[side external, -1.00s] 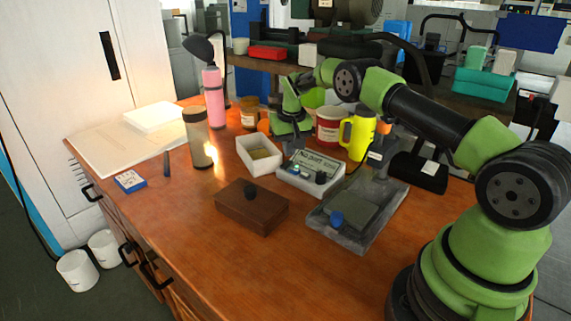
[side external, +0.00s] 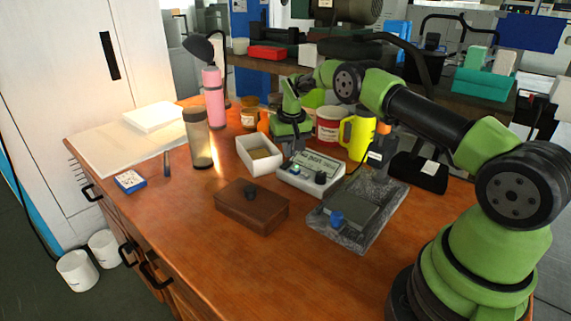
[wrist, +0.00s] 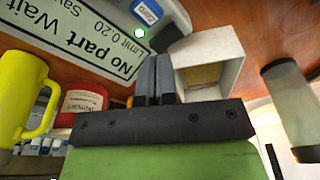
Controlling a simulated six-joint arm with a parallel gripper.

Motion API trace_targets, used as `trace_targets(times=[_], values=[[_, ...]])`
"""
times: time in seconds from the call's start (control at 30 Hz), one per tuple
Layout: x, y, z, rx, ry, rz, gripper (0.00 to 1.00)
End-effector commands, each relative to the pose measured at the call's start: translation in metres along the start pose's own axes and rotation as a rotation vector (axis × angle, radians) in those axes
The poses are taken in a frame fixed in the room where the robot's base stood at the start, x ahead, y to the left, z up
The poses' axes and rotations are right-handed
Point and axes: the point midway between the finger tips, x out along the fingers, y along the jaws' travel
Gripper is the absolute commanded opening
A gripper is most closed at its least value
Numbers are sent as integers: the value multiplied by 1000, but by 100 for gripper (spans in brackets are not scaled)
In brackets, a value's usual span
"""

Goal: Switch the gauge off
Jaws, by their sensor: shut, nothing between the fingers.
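The gauge (side external: 311,187) is a pale box on the wooden bench with a lit display and a dark knob (side external: 320,177) on its front. In the wrist view its display (wrist: 75,35) reads "No part", "Wait" and a limit of 0.20. A blue "Zero" label (wrist: 147,12) and a small lit green lamp (wrist: 139,33) sit beside the display. My gripper (wrist: 156,70) is shut and empty, its fingers pointing down near the gauge's lamp end. In the side view it is partly hidden behind the gauge; contact cannot be told.
An open white bin (side external: 259,154) stands left of the gauge. A grey stone plate with a blue knob (side external: 336,218) lies to the right. A brown box (side external: 251,207) is in front. A yellow mug (side external: 357,134) and a red-and-white tub (side external: 328,124) stand behind.

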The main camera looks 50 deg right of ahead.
Motion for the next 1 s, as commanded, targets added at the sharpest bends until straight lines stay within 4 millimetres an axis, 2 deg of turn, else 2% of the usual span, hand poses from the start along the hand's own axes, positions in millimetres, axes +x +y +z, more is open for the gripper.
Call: trace_targets(times=[1.0], values=[[16,0,2,0,0,0,0]])
